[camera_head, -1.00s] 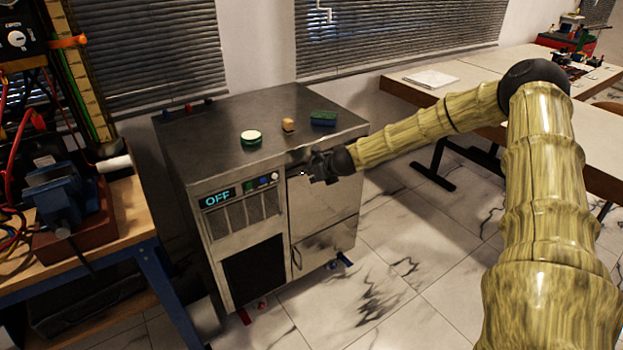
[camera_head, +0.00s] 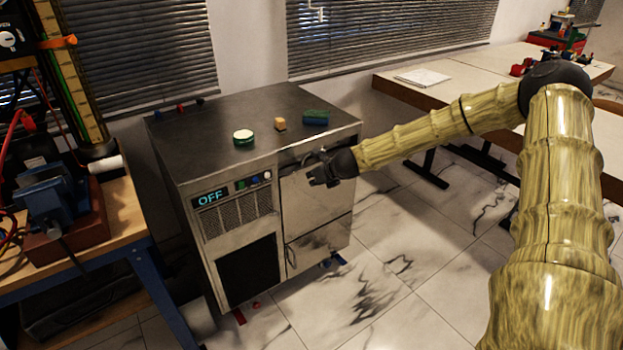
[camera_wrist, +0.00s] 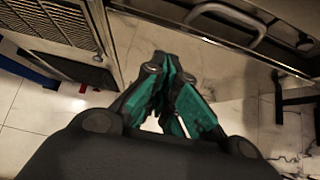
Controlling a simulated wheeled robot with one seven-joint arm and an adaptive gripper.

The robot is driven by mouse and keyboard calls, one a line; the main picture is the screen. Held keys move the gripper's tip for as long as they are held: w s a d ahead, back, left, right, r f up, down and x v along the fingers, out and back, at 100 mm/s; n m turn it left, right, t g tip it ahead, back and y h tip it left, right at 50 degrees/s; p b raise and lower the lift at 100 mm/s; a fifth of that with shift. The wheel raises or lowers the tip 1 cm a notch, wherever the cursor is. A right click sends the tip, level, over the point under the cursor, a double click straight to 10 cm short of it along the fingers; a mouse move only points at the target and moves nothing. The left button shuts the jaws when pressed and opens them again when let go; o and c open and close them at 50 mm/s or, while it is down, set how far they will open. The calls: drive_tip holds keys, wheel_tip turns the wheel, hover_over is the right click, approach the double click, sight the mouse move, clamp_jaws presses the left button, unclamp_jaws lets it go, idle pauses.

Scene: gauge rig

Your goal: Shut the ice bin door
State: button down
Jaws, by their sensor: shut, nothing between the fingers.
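The ice machine (camera_head: 200,152) is a steel cabinet with an OFF display. The ice bin door (camera_head: 312,210) is the upper steel panel on the right of its front. I cannot tell from the head view whether this door is flush or slightly ajar. In the wrist view a steel panel with a bar handle (camera_wrist: 232,18) crosses the top right. My gripper (camera_head: 316,181) is in front of the door's upper part and hides some of it. In the wrist view my gripper (camera_wrist: 158,62) has its teal-sided fingers together, empty. Contact with the door is unclear.
A round white-topped tin (camera_head: 244,137), a small tan block (camera_head: 280,124) and a green-blue sponge (camera_head: 316,118) lie on the machine. A workbench with a blue vise (camera_head: 50,190) stands left. Pale tables (camera_head: 440,88) stand behind right. The marble floor in front is open.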

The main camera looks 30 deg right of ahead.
drive_tip(key=v, duration=0.8)
drive_tip(key=shift+d+p, duration=0.25)
drive_tip(key=shift+p, duration=0.15)
drive_tip(key=s+a+f+n+g+p, duration=0.3)
drive_tip(key=s+a+f+n+g, duration=0.2)
drive_tip(key=s+a+f+n, duration=1.15)
drive_tip(key=s+a+f+n+g+p, duration=0.1)
drive_tip(key=s+a+f+n, duration=0.1)
drive_tip(key=s+n, duration=0.4)
drive_tip(key=s+a+f+n+g, duration=0.2)
drive_tip(key=s+n, duration=0.4)
drive_tip(key=s, duration=0.8)
drive_tip(key=s+a+f+n+g+p, duration=0.1)
drive_tip(key=s+a+f+n, duration=0.2)
drive_tip(key=s+n, duration=0.3)
drive_tip(key=s+a, duration=0.1)
drive_tip(key=s, duration=0.3)
drive_tip(key=shift+s+a+f+h+p, duration=0.2)
drive_tip(key=shift+s+f+h+p, duration=0.1)
drive_tip(key=shift+s+h+p, duration=0.1)
